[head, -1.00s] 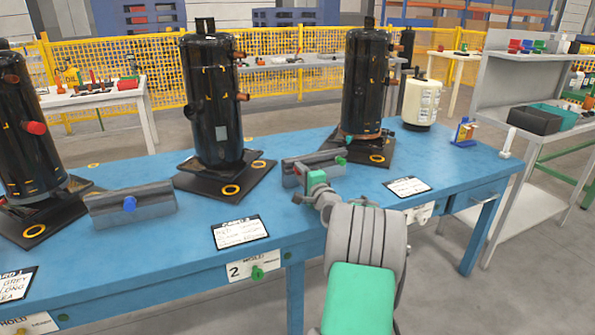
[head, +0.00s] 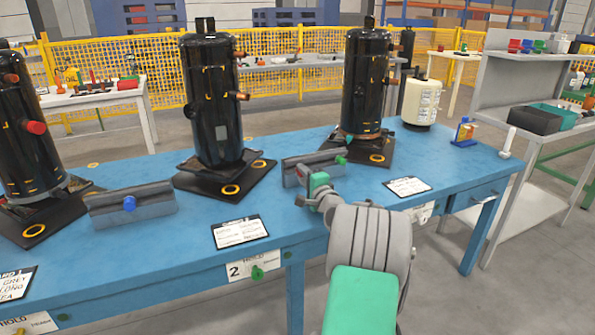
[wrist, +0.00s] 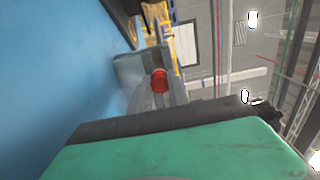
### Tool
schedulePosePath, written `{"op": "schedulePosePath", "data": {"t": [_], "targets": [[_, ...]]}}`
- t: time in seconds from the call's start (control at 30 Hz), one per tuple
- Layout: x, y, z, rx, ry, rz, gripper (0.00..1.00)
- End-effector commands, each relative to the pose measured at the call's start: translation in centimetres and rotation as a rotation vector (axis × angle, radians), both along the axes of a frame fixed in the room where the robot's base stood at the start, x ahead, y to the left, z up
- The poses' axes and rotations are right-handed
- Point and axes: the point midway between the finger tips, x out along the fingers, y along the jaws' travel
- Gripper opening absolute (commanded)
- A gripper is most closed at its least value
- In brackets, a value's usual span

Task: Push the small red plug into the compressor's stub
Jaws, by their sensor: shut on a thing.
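The small red plug (wrist: 159,80) shows in the wrist view, held at the grey jaws of my gripper (wrist: 156,92). In the head view my gripper (head: 301,200) is low over the blue bench, in front of the right grey block; the red plug cannot be made out there. The middle black compressor (head: 211,105) has copper stubs (head: 243,96) on its right side. The right black compressor (head: 364,85) also has small copper stubs (head: 391,82). The left black compressor (head: 28,130) carries a larger red cap (head: 35,127). My gripper is apart from all three compressors.
The blue bench (head: 170,250) holds a grey block (head: 155,208) with a blue plug and another grey block (head: 296,172) beside my wrist. A cream tank (head: 421,103) stands at the back right. Label cards (head: 240,232) lie near the front edge.

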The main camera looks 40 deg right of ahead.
Motion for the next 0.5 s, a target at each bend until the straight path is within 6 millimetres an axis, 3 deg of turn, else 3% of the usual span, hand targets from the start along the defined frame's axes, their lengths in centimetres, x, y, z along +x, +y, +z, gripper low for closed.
{"op": "schedulePosePath", "data": {"t": [0.5], "targets": [[-2.0,0.6,0.0,0.0,0.0,-0.001,0.0]]}}
